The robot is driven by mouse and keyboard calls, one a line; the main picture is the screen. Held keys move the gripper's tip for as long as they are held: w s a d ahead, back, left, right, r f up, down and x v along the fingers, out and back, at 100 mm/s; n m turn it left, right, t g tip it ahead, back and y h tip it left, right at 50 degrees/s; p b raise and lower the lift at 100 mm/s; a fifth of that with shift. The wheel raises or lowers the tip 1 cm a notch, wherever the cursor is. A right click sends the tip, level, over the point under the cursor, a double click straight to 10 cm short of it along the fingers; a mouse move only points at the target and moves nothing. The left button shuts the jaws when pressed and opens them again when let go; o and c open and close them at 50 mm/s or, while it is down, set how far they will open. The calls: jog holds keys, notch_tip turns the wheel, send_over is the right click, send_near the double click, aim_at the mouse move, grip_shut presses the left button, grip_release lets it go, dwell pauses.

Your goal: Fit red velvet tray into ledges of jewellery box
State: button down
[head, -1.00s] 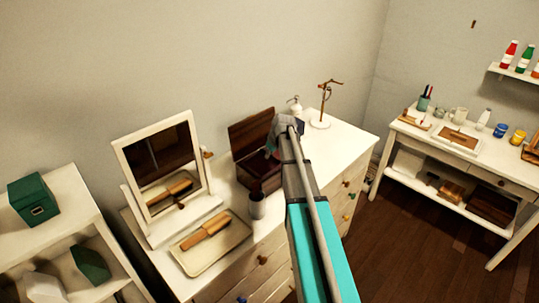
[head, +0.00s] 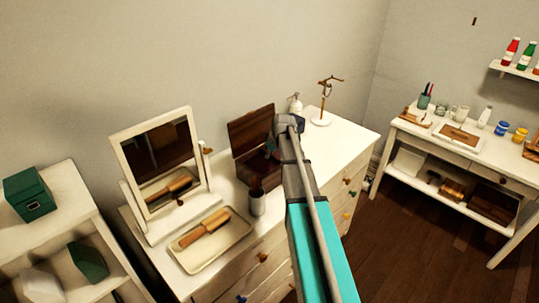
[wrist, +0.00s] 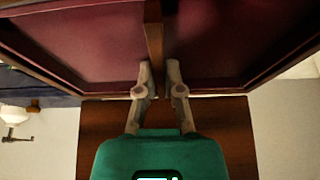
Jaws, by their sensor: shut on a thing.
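The red velvet tray (wrist: 85,45) fills the top of the wrist view, with two red-lined compartments and a brown wooden divider between them. My gripper (wrist: 160,76) is shut on the near end of that divider. The jewellery box (head: 257,176) stands on the white dresser in the head view, dark wood with its lid (head: 250,128) raised at the back. My arm crosses in front of the box's right side, with the gripper over or in its opening. The tray is mostly hidden in the head view, and I cannot tell whether it touches the ledges.
A grey cup (head: 257,203) stands close in front of the box. A mirror (head: 165,165) and a cream tray with a brush (head: 203,236) are to the left. A white pump bottle (head: 295,104) and a jewellery stand (head: 321,120) are behind, to the right. The dresser's right end is clear.

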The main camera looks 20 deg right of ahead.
jog(key=shift+f+b, duration=0.65)
jog(key=shift+f, duration=0.05)
jog(key=c, duration=0.7)
grip_release()
jog(key=shift+r, duration=0.2)
notch_tip(320, 180, up, 11)
jog(key=p, duration=1.1)
notch_tip(320, 180, up, 8)
jog(key=r+h+p, duration=0.1)
jog(key=h+p, duration=0.1)
jog(key=p, duration=0.7)
send_over(269, 160)
jog(key=shift+w+f+t, duration=0.15)
jog(key=shift+f+t, duration=0.1)
jog(key=shift+t, duration=0.15)
